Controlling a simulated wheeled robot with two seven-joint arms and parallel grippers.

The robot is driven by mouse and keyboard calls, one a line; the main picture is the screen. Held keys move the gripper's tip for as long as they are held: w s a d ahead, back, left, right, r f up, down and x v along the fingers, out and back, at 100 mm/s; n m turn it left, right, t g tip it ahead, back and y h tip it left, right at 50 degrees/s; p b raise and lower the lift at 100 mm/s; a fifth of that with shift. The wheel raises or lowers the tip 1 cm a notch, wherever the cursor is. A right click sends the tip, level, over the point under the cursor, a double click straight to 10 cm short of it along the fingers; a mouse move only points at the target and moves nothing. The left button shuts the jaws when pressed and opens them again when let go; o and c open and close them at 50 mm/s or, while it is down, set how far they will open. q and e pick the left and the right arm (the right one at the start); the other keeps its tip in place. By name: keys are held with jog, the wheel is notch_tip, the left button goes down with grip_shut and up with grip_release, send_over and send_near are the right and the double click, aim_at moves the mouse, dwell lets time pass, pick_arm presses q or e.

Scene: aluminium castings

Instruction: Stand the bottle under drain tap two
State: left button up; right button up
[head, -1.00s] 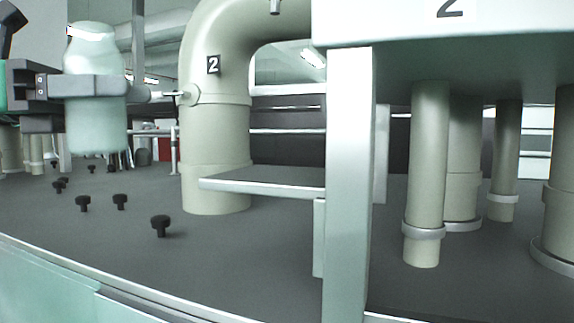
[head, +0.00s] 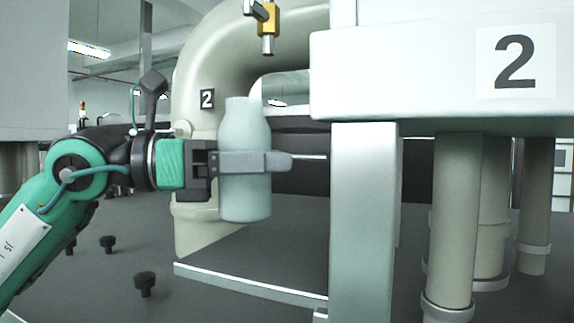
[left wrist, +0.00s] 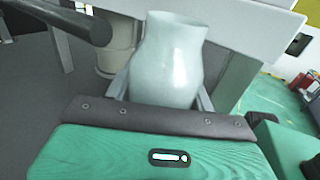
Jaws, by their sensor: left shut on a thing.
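A pale translucent bottle (head: 243,130) is held upright by my left gripper (head: 255,162), which is shut around its middle. The bottle is in the air above a thin shelf (head: 245,286) fixed to the white post. The brass drain tap (head: 268,30) is above the bottle and slightly to its right, with a clear gap between them. A "2" label (head: 515,62) is on the white housing at the right. In the left wrist view the bottle (left wrist: 168,60) stands between the fingers. My right gripper does not show.
The white post (head: 362,220) stands close to the right of the bottle. A thick beige pipe (head: 196,135) with a "2" plate curves behind it. Several black knobs (head: 145,283) stand on the dark floor at lower left. More pipes are at the right.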

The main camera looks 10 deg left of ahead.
pick_arm(q)
jog(key=x, duration=0.1)
jog(key=p+x, duration=0.1)
jog(key=x, duration=0.1)
jog(key=shift+d+f, duration=0.1)
jog(key=shift+f, duration=0.2)
notch_tip(320, 180, down, 2)
jog(key=shift+p, duration=0.85)
jog(key=shift+a+f, duration=0.2)
jog(key=shift+f, duration=0.25)
jog(key=shift+d, duration=0.15)
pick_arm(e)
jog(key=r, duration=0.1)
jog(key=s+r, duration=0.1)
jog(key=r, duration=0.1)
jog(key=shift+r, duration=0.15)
pick_arm(q)
jog(key=shift+f, duration=0.25)
jog(key=o, duration=1.1)
jog(key=shift+r, duration=0.1)
jog(key=shift+c, duration=0.2)
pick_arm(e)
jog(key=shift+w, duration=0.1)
